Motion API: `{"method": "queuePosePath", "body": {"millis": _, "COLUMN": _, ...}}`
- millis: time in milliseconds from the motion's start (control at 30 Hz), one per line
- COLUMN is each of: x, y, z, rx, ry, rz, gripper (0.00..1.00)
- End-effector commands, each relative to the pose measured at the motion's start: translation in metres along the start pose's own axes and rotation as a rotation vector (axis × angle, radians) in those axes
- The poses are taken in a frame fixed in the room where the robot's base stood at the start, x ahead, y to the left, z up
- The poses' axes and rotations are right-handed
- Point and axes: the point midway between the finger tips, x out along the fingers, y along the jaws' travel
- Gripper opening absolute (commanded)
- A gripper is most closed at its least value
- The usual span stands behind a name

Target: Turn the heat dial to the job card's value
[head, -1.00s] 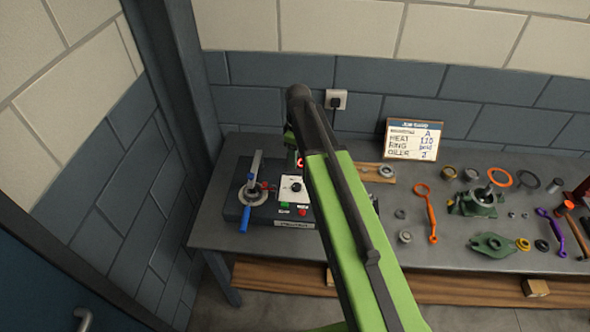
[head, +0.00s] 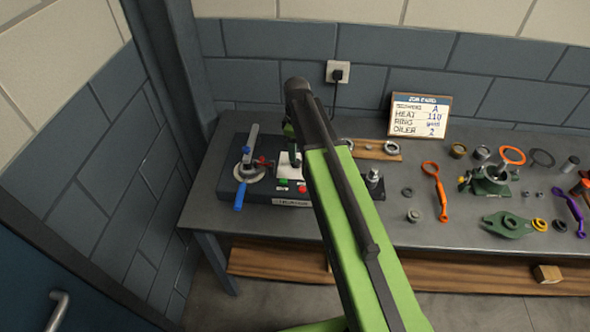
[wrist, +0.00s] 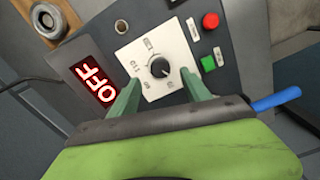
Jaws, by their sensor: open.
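The heat dial (wrist: 159,68) is a round black knob on a white square plate (wrist: 179,47) with marks around it. The wrist view shows it between and just beyond the fingertips of my open gripper (wrist: 163,84); I cannot tell whether they touch it. A red display (wrist: 93,81) beside the plate reads OFF. The job card (head: 419,116) stands at the back of the bench and reads HEAT 110. In the head view my gripper and arm hide the dial and most of its plate.
The heater unit (head: 268,200) has a green button (wrist: 208,63), a red button (wrist: 211,20) and a lever with a blue handle (head: 239,196). An orange wrench (head: 435,190), rings and a green casing part (head: 507,223) lie to the right on the bench. A wall socket (head: 338,72) is behind.

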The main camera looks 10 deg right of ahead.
Motion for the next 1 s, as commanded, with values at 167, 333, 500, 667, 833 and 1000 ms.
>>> {"method": "queuePosePath", "body": {"millis": 167, "x": 0.045, "y": 0.0, "z": 0.0, "rx": 0.0, "ry": 0.0, "rz": 0.0, "gripper": 0.56}}
{"method": "queuePosePath", "body": {"millis": 333, "x": 0.058, "y": 0.0, "z": -0.001, "rx": -0.001, "ry": 0.0, "rz": 0.0, "gripper": 0.56}}
{"method": "queuePosePath", "body": {"millis": 500, "x": 0.056, "y": -0.001, "z": -0.001, "rx": -0.001, "ry": 0.0, "rz": 0.0, "gripper": 0.56}}
{"method": "queuePosePath", "body": {"millis": 667, "x": 0.056, "y": -0.001, "z": -0.001, "rx": -0.001, "ry": 0.0, "rz": 0.0, "gripper": 0.47}}
{"method": "queuePosePath", "body": {"millis": 833, "x": 0.056, "y": -0.001, "z": -0.001, "rx": -0.002, "ry": 0.0, "rz": 0.0, "gripper": 0.25}}
{"method": "queuePosePath", "body": {"millis": 1000, "x": 0.056, "y": -0.001, "z": -0.001, "rx": -0.002, "ry": 0.0, "rz": 0.001, "gripper": 0.02}}
